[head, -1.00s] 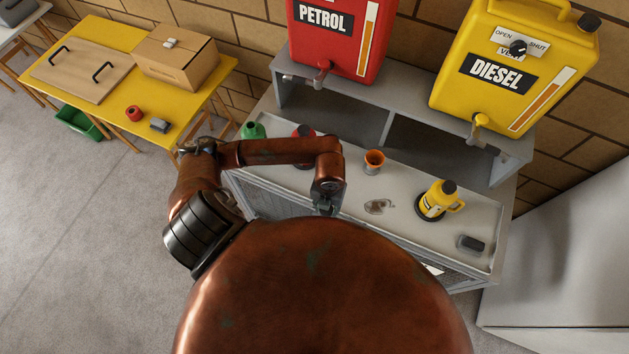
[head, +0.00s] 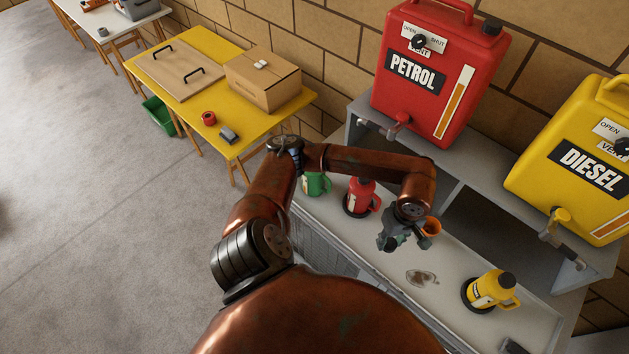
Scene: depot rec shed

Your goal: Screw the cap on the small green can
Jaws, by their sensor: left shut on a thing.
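The small green can (head: 317,185) stands upright at the left end of the grey bench top. My left forearm partly covers it, and its mouth is hard to make out. My left gripper (head: 393,243) is above the bench, to the right of the green can and apart from it. It is shut on a small dark thing that looks like the cap, mostly hidden by the fingers. My right gripper is out of view.
A red can (head: 361,198) stands between the green can and my gripper. An orange cup (head: 432,227) is just behind the gripper. Petrol (head: 437,75) and diesel (head: 580,160) tanks stand behind.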

